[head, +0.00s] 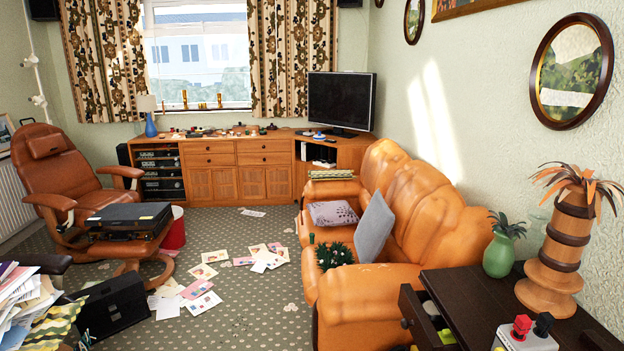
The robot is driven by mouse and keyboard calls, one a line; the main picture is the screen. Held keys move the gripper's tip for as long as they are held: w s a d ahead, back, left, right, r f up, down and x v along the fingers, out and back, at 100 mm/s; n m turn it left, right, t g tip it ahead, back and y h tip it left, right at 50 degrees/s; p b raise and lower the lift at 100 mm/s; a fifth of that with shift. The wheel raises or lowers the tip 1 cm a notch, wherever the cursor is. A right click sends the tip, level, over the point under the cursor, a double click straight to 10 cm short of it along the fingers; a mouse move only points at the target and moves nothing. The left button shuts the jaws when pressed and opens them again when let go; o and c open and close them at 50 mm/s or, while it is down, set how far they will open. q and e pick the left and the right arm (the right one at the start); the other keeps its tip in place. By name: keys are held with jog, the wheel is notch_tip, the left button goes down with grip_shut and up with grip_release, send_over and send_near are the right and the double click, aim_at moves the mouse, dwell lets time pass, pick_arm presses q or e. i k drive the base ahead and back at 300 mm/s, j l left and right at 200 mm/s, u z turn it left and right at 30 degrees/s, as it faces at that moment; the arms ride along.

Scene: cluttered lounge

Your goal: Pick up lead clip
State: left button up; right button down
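I cannot make out a lead clip for certain. A white box (526,342) stands on the dark cabinet at the bottom right, partly cut off by the lower edge. A small red piece (521,327) and a small black piece (543,325) sit on top of it; I cannot tell whether either is a clip. Neither of my grippers is in view.
The dark cabinet (470,288) has an open drawer (428,318), a green vase (498,257) and a wooden planter (553,270). An orange sofa (430,215) fills the right. Papers (198,303) litter the carpet; a recliner (62,178) stands left.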

aim_at(544, 318)
jog(key=l+z, duration=0.1)
jog(key=z, duration=1.25)
jog(key=i+j, duration=0.05)
